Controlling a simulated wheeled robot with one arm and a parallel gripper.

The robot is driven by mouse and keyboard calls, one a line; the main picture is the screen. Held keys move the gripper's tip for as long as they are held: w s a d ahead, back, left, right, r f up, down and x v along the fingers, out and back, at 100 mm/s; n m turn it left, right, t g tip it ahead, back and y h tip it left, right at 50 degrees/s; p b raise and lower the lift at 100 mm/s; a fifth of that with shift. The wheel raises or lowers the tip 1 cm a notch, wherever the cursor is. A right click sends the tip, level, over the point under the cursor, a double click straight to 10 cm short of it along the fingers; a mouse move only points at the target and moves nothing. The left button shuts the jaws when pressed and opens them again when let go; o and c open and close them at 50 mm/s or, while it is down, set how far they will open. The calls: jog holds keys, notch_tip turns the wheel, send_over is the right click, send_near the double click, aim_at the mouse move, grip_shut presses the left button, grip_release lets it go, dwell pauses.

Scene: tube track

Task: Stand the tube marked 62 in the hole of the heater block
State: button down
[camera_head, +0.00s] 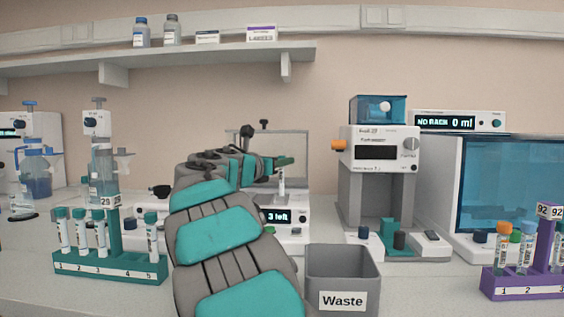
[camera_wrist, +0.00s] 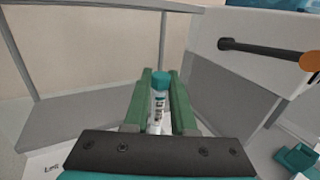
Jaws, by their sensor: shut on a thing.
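My gripper (camera_head: 286,162) is shut on a tube (camera_head: 281,182) with a teal cap, held upright above a white device with a "3 left" display (camera_head: 278,216). In the wrist view the tube (camera_wrist: 157,108) stands between the green fingers of my gripper (camera_wrist: 160,76). Its label is partly visible, but I cannot read its number. I cannot tell whether the tube's lower end touches the device, and no hole shows. I cannot say for sure which device is the heater block. My arm hides part of the bench.
A teal rack (camera_head: 110,266) with several teal-capped tubes stands at left. A grey waste bin (camera_head: 342,263) stands in front of a tall white instrument (camera_head: 382,150). A purple rack (camera_head: 522,285) with orange- and green-capped tubes is at right. A wall shelf (camera_head: 200,58) runs above.

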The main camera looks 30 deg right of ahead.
jog(key=shift+f, duration=0.6)
jog(key=c, duration=0.7)
grip_release()
jog(key=shift+o, duration=0.2)
jog(key=shift+r+p, duration=0.5)
jog(key=shift+r, duration=1.4)
jog(key=s+a, duration=0.3)
jog(key=s, duration=0.4)
jog(key=s+a+r, duration=0.1)
jog(key=s+a, duration=0.2)
jog(key=s, duration=0.4)
jog(key=shift+s+a+b, duration=0.25)
jog(key=shift+s+b, duration=0.05)
jog(key=shift+b, duration=0.15)
jog(key=shift+r, duration=0.1)
